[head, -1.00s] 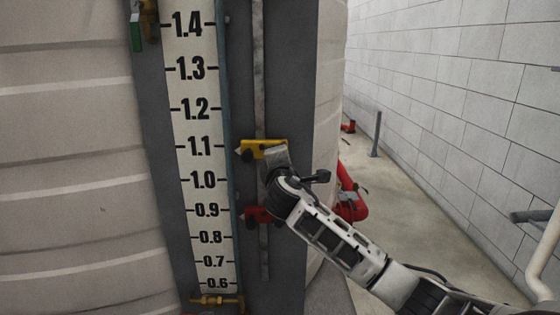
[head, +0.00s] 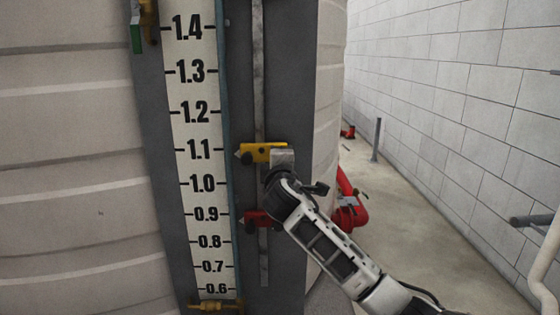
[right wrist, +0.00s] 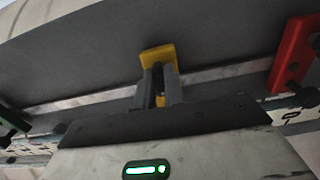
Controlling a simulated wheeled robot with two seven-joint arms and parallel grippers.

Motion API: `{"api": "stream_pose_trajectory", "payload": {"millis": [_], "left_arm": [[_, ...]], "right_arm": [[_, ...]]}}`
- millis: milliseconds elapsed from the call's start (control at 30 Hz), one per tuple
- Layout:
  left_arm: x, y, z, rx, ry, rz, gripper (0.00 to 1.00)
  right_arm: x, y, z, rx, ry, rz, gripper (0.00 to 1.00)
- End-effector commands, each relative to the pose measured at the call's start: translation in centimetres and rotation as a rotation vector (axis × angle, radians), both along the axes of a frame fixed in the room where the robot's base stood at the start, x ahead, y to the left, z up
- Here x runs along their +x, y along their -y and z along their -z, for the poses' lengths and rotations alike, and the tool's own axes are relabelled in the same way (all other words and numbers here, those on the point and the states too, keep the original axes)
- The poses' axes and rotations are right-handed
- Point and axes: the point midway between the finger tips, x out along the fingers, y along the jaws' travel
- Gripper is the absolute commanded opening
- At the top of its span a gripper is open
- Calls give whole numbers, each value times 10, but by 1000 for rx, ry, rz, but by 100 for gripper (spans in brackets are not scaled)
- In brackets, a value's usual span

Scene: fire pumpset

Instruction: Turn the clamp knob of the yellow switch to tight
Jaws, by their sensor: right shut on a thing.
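The yellow switch (head: 261,152) sits on the vertical rail beside the level scale, near the 1.1 mark. A dark round knob (head: 247,158) shows under its left part. My left gripper is not in view.
A red switch (head: 258,217) sits lower on the rail, near 0.9, close to my right wrist; it also shows in the right wrist view (right wrist: 291,52). The level scale (head: 197,145) stands to the left. Red pipework (head: 347,205) and a block wall (head: 465,110) are at the right.

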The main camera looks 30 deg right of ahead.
Motion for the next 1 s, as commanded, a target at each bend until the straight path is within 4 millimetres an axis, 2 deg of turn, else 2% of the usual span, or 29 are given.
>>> {"api": "stream_pose_trajectory", "payload": {"millis": [33, 100, 133, 433, 567, 667, 1000], "left_arm": [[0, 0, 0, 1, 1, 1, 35], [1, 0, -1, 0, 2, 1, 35], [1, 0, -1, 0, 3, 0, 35], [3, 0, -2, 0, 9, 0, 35], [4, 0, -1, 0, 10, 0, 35], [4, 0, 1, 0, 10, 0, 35], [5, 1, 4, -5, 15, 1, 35]], "right_arm": [[0, 0, 0, 3, 2, 0, 0], [0, 0, 0, 3, 2, 0, 25], [0, 0, 0, 3, 2, 0, 33], [-1, -1, 0, 1, 1, -1, 33], [-9, -6, 0, 0, 1, -1, 33], [-23, -15, 1, 0, 1, -3, 33], [-93, -58, 1, 3, 2, -5, 33]]}}
